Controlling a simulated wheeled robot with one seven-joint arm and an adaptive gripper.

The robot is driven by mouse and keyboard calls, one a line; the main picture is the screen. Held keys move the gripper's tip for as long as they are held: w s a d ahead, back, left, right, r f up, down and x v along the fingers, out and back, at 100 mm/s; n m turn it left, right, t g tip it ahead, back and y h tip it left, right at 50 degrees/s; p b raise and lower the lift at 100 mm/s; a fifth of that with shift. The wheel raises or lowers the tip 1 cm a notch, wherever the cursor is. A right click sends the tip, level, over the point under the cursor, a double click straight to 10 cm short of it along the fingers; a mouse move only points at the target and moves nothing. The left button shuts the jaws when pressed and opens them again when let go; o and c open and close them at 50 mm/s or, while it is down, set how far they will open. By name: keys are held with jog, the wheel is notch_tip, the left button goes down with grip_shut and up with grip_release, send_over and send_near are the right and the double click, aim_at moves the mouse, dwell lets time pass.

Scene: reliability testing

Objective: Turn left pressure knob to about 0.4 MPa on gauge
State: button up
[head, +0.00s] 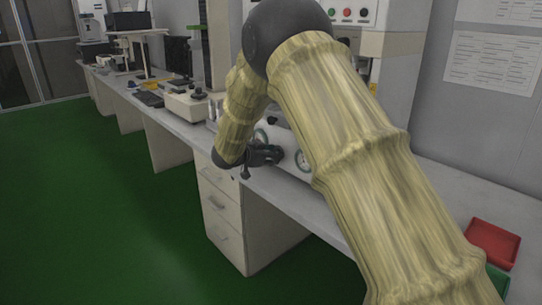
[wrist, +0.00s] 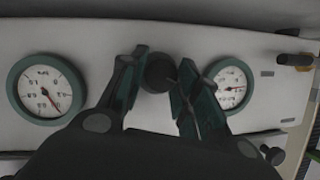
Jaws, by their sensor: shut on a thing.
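A pale panel (wrist: 290,45) carries two round gauges with green rims. The left gauge (wrist: 47,90) in the wrist view has a red needle pointing to the lower right; its figures are too small to read surely. The other gauge (wrist: 232,86) is partly hidden by a finger. A dark round knob (wrist: 158,72) sits between the gauges. My gripper (wrist: 161,60) has its fingers on either side of this knob and is shut on it. In the head view my gripper (head: 274,155) is at the panel, with a gauge (head: 303,160) to its right.
A dark knob (wrist: 272,154) and a brass-coloured fitting (wrist: 296,60) show at the wrist view's right. A red tray (head: 493,243) lies at the bench's near end. Green floor is clear at left.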

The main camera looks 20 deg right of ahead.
jog(key=m+t+b, duration=0.1)
jog(key=m+b, duration=0.1)
jog(key=b, duration=0.1)
jog(key=shift+s+f+m+t, duration=0.1)
jog(key=shift+f+m+t, duration=0.2)
jog(key=shift+m+t, duration=0.1)
jog(key=m+b, duration=0.1)
jog(key=b, duration=0.1)
jog(key=m+t+b, duration=0.1)
jog(key=shift+s+f+m+t+b, duration=0.1)
jog(key=shift+f+m+t+b, duration=0.1)
jog(key=shift+m+t+b, duration=0.15)
jog(key=m+t+b, duration=0.1)
jog(key=b, duration=0.1)
jog(key=m+t+b, duration=0.1)
jog(key=m+b, duration=0.1)
jog(key=b, duration=0.1)
jog(key=shift+d+f+m, duration=0.1)
jog(key=shift+f+m, duration=0.1)
jog(key=shift+m, duration=0.05)
jog(key=m+h+b, duration=0.1)
jog(key=m+b, duration=0.1)
jog(key=b, duration=0.1)
jog(key=shift+r+m+t, duration=0.1)
jog(key=shift+m+t, duration=0.25)
jog(key=shift+m, duration=0.05)
jog(key=shift+r+b, duration=0.1)
jog(key=shift+b, duration=0.3)
jog(key=o, duration=1)
